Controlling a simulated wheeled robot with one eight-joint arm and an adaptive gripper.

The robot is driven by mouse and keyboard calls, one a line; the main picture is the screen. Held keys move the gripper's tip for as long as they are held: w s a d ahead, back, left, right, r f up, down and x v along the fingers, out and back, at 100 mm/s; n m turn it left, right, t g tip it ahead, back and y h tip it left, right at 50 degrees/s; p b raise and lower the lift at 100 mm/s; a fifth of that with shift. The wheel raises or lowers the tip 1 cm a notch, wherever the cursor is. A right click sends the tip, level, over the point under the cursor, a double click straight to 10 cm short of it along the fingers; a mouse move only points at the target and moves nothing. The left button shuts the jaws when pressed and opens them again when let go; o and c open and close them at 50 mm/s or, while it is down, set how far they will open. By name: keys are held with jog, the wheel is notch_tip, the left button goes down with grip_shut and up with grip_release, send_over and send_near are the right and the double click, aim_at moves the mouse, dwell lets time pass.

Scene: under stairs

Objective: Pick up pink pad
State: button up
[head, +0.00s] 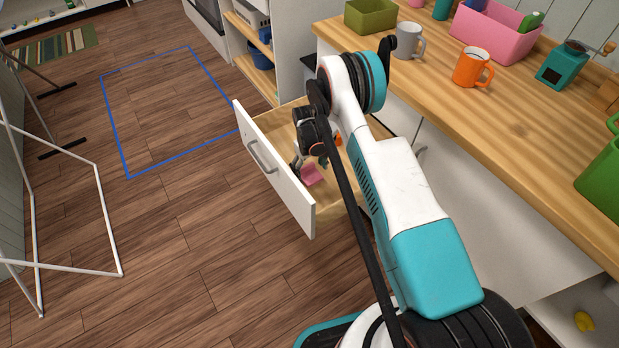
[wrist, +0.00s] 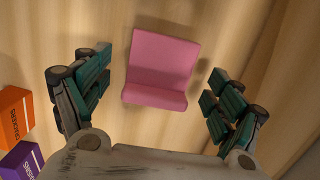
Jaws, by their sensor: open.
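The pink pad (wrist: 161,65) lies on the wooden bottom of an open drawer and fills the middle of the wrist view. In the head view a small part of the pink pad (head: 311,176) shows inside the drawer (head: 276,172), below my arm. My gripper (wrist: 158,95) is open, with one teal-padded finger on each side of the pad in the picture. The fingers look apart from the pad. How far the fingertips are above the drawer bottom I cannot tell. In the head view the gripper is partly hidden by my arm.
An orange box (wrist: 15,117) and a purple box (wrist: 22,162) are at the wrist view's left edge. The drawer's white front (head: 270,165) stands pulled out. The wooden counter (head: 480,120) above holds a grey mug (head: 409,42) and an orange mug (head: 469,68).

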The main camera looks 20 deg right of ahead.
aim_at(310, 175)
jog(key=shift+s+f, duration=0.1)
jog(key=shift+f, duration=0.8)
jog(key=shift+r, duration=0.1)
jog(key=c, duration=1.2)
notch_tip(310, 175, up, 20)
jog(key=p, duration=0.6)
